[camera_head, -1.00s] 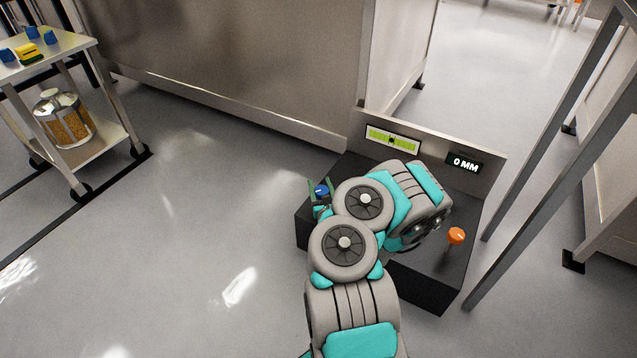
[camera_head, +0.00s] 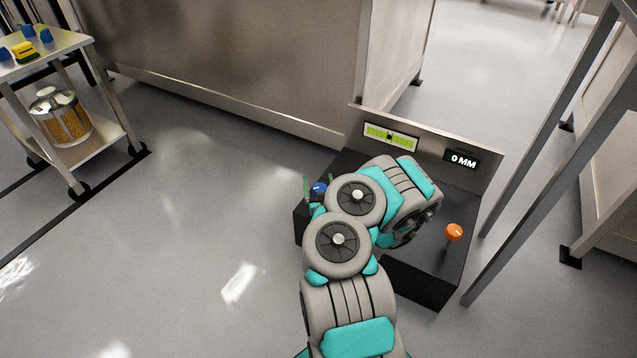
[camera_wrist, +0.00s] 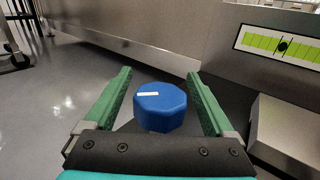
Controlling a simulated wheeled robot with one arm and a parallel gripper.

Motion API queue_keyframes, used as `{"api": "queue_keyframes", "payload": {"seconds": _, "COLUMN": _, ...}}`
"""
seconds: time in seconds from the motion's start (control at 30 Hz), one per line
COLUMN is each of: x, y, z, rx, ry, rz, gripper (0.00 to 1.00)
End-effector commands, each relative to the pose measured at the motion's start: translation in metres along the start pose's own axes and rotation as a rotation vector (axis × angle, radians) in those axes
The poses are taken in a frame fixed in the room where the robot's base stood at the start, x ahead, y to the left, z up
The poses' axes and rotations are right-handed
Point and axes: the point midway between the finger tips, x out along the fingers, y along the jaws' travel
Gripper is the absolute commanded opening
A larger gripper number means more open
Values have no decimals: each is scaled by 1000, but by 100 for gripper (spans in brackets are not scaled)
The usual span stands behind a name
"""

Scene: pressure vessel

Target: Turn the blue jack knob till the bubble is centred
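The blue jack knob (camera_wrist: 160,106) is faceted with a white mark on top. It stands between the two green fingers of my gripper (camera_wrist: 160,74) in the wrist view, with a gap on both sides, so the gripper is open around it. The head view shows the knob (camera_head: 319,188) at the left end of the dark base, partly hidden by my arm. The level vial (camera_wrist: 278,45) is yellow-green with dark lines. Its dark bubble (camera_wrist: 283,46) sits at the marks near the middle. The head view also shows the vial (camera_head: 390,137).
An orange knob (camera_head: 453,232) stands on the right of the dark base (camera_head: 425,285). A display (camera_head: 462,160) on the back panel reads 0 MM. Grey metal posts (camera_head: 545,165) rise at right. A cart (camera_head: 110,130) stands at far left. Floor is clear between cart and base.

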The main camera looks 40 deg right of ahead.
Motion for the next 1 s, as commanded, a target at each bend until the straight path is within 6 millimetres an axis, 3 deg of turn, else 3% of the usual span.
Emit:
{"api": "queue_keyframes", "payload": {"seconds": 0.33, "x": -6, "y": -2, "z": 0, "rx": -1, "ry": 2, "rz": -2, "gripper": 88}}
{"api": "queue_keyframes", "payload": {"seconds": 0.7, "x": -56, "y": -2, "z": 0, "rx": 3, "ry": 5, "rz": -4, "gripper": 88}}
{"api": "queue_keyframes", "payload": {"seconds": 1.0, "x": -77, "y": -1, "z": 0, "rx": 1, "ry": 2, "rz": -1, "gripper": 88}}
